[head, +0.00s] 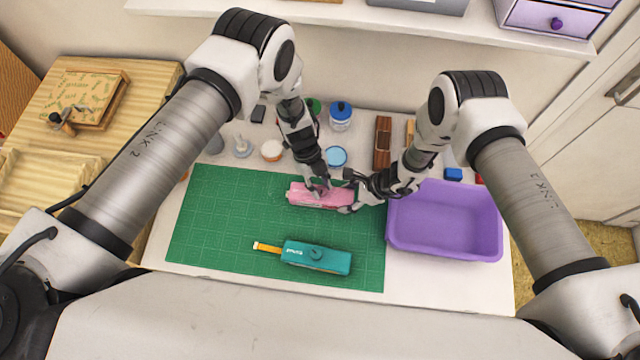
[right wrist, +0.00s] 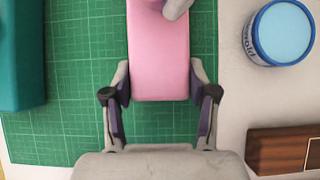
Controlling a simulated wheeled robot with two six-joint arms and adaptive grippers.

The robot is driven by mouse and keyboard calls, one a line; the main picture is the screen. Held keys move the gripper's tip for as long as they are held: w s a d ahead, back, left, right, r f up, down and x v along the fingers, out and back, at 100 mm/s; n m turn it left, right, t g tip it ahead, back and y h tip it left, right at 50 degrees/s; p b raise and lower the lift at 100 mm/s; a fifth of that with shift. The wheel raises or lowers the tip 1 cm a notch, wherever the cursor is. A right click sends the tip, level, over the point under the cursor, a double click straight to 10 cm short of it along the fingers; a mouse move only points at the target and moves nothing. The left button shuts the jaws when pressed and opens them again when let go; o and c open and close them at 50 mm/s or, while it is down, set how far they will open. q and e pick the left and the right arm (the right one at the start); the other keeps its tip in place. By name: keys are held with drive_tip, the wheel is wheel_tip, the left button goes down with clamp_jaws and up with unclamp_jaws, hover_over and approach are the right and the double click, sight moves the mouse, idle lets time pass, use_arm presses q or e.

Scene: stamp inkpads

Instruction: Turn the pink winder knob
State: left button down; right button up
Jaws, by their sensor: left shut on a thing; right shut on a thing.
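The pink winder (head: 300,196) lies flat on the green mat (head: 215,220), near its back right part. My left gripper (head: 318,188) reaches down from above and is shut on the knob on top of the pink body; its fingers mostly hide the knob in the head view. My right gripper (head: 352,192) is shut on the right end of the pink body, one finger on each side. In the right wrist view the pink body (right wrist: 158,55) runs up between the fingers of my right gripper (right wrist: 160,85), and a bit of the knob (right wrist: 152,4) shows at the top edge.
A teal winder (head: 330,262) with an orange strip lies in front on the mat. A purple bin (head: 445,248) stands close on the right. Behind are a blue-lidded jar (head: 340,118), a round blue tin (head: 336,156) and a brown wooden block (head: 383,140). The mat's left part is clear.

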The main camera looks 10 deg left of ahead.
drive_tip(key=shift+a, duration=0.1)
use_arm(q)
drive_tip(key=c, duration=0.8)
unclamp_jaws()
drive_tip(key=v, duration=1.2)
use_arm(e)
drive_tip(key=o, duration=1.2)
drive_tip(key=shift+c, duration=0.2)
use_arm(q)
drive_tip(key=shift+f, duration=0.1)
use_arm(e)
drive_tip(key=v, duration=1.2)
use_arm(q)
drive_tip(key=shift+s, duration=0.1)
